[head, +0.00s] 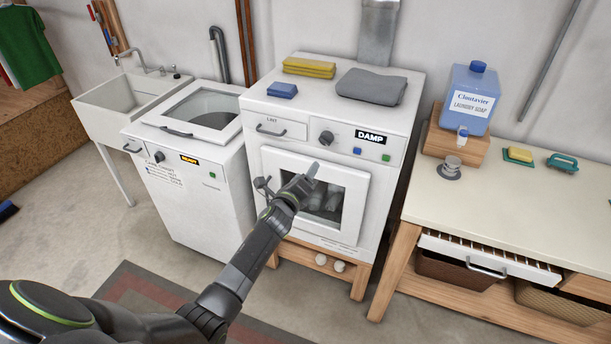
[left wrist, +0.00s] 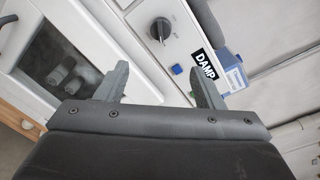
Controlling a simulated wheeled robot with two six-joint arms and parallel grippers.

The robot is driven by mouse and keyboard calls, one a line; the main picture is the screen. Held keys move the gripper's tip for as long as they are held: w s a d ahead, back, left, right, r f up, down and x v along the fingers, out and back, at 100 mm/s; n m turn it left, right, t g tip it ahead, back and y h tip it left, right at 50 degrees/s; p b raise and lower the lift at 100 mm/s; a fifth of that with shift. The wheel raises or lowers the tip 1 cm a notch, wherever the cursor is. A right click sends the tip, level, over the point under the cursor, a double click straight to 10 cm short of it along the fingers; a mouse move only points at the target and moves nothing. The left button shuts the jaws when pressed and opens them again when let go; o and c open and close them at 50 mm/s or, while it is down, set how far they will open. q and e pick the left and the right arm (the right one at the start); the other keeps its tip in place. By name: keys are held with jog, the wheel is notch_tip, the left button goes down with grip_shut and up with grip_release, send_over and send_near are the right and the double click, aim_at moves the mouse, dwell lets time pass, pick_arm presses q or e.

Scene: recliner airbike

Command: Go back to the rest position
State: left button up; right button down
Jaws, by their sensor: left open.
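My left gripper (head: 309,178) is in front of the dryer's glass door in the head view, its arm reaching up from the lower left. In the left wrist view its two fingers (left wrist: 160,88) stand apart with nothing between them. The white dryer (head: 388,152) has its door shut, with pale items behind the glass. Its label reads DAMP, beside a dark knob (head: 326,138) and blue and green buttons. Whether the gripper touches the dryer cannot be told. My right gripper is not in view.
A white washer (head: 202,217) and a sink (head: 104,121) stand left of the dryer. Folded cloths (head: 372,87) lie on the dryer. At right, a table (head: 480,203) holds a blue soap jug (head: 470,103); its drawer (head: 490,262) is partly open. The floor in front holds a striped rug (head: 138,293).

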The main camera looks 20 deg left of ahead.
pick_arm(q)
jog(key=s+a+f+n+g+b, duration=0.1)
jog(key=s+f+n+g+b, duration=0.2)
jog(key=s+f, duration=0.65)
jog(key=s+a+f+n+g+y+b, duration=0.15)
jog(key=s+f+n, duration=0.3)
jog(key=f, duration=0.95)
jog(key=s+a+f+n+g+b, duration=0.1)
jog(key=s+a+f+n+g, duration=0.15)
jog(key=s+f+n, duration=0.6)
jog(key=s+f+n+g+b, duration=0.1)
jog(key=s+f+n+g, duration=0.2)
jog(key=s+f, duration=0.5)
jog(key=s+d+f+n+g+b, duration=0.1)
jog(key=s+f, duration=0.7)
jog(key=s, duration=1)
jog(key=s+f+n+g+b, duration=0.3)
jog(key=s+f+n+g, duration=0.2)
jog(key=s, duration=0.8)
notch_tip(320, 180, down, 3)
jog(key=shift+d+f+n+h, duration=0.2)
jog(key=shift+n+h, duration=0.25)
jog(key=shift+n, duration=0.35)
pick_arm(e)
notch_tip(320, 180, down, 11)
pick_arm(q)
jog(key=shift+w, duration=0.1)
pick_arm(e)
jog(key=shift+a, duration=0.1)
